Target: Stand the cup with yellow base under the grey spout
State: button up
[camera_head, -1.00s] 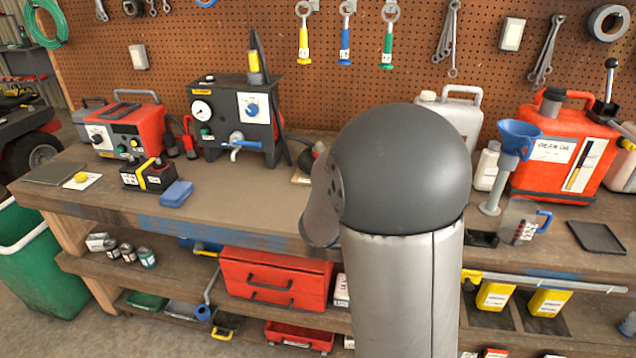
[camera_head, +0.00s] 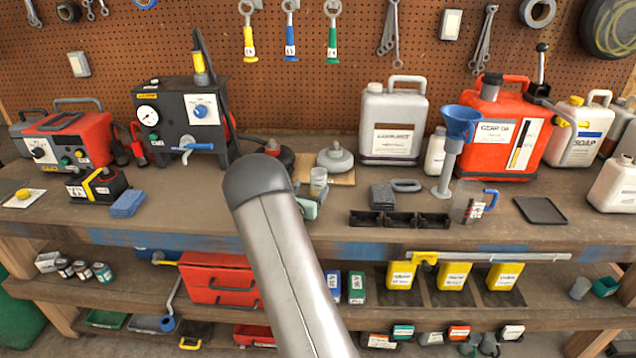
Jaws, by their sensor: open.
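A small clear cup (camera_head: 318,182) stands on the bench just right of my dark arm joint. A black box with a gauge (camera_head: 180,118) stands at the back left. A pale grey tap spout (camera_head: 203,147) with a blue lever sticks out of its front, above the bench. I see no cup under it. My gripper is hidden behind my own arm, which rises through the middle of the view.
A pale green item (camera_head: 306,208) sits beside my arm, partly hidden. A blue sponge (camera_head: 128,203) and black-yellow box (camera_head: 95,186) lie left. Black trays (camera_head: 400,219), a blue funnel (camera_head: 461,122) and a clear jug (camera_head: 474,205) are right. The bench below the tap (camera_head: 190,200) is clear.

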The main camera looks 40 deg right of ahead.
aim_at(321, 174)
jog(key=x, duration=0.3)
jog(key=shift+d, duration=0.1)
jog(key=p+x, duration=0.2)
jog(key=x, duration=0.2)
jog(key=shift+s+d, duration=0.15)
jog(key=shift+s, duration=0.05)
jog(key=shift+w+d, duration=0.35)
jog(key=shift+d, duration=0.15)
jog(key=c, duration=1)
jog(key=shift+c, duration=0.7)
jog(key=shift+r, duration=0.1)
